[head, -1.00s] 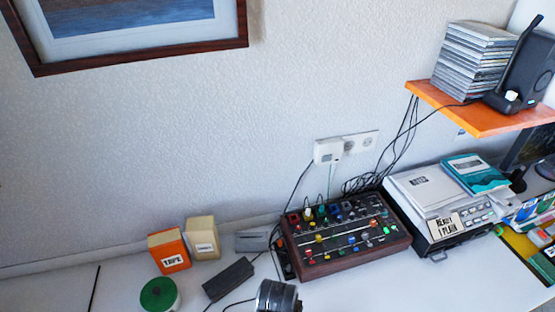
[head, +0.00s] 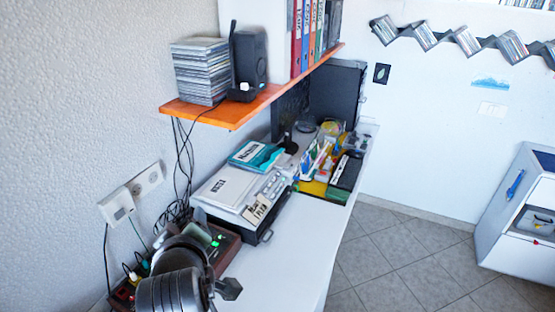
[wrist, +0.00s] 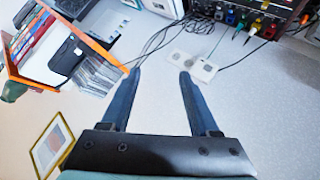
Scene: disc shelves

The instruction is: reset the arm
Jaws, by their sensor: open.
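My gripper (wrist: 159,75) shows in the wrist view with its two blue fingers wide apart and nothing between them. It faces the pale textured wall, with the white wall socket (wrist: 190,65) just beyond the fingertips. In the head view, a dark rounded part of my arm (head: 172,285) shows at the lower left, in front of the mixer. My fingers cannot be made out there.
An orange shelf (head: 232,117) with a CD stack (head: 198,72) juts from the wall. Below it, the mixer (head: 225,247) and a grey device (head: 232,190) stand on the white desk (head: 285,255). Cables (head: 183,165) hang nearby. Tiled floor (head: 400,255) lies clear to the right.

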